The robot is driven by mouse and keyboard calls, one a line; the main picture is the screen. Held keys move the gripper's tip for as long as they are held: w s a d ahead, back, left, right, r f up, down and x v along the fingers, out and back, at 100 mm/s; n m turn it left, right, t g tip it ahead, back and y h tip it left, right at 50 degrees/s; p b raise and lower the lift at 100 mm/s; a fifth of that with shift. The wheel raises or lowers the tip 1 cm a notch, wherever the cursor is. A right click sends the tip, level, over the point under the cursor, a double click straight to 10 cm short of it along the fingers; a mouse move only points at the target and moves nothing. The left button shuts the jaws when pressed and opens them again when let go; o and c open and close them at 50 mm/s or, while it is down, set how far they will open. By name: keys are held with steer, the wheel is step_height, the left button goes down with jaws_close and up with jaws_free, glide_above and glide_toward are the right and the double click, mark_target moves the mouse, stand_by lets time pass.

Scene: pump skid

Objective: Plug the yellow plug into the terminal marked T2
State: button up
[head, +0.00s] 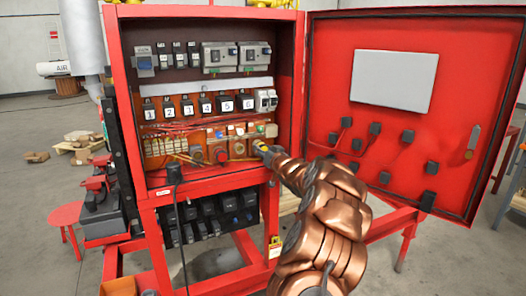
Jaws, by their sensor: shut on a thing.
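The yellow plug (257,145) shows as a small yellow patch at the tip of my gripper (264,149). My gripper reaches in from the lower right and is shut on the plug, in front of the right end of the lower terminal row. The row (208,151) holds several round sockets and small blocks inside the open red cabinet. The marking T2 cannot be read at this size, so I cannot tell which terminal it is. I cannot tell whether the plug touches a terminal; my gripper hides part of that area.
Numbered breakers (199,105) sit above the terminal row. A black connector with a cable (175,173) hangs at the cabinet's lower front edge. The cabinet door (395,140) stands open at the right, close to my arm. A red stool (66,216) stands at the left.

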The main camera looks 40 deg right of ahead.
steer(key=shift+b+v, duration=0.8)
steer(key=shift+v, duration=1.2)
steer(key=shift+f, duration=0.1)
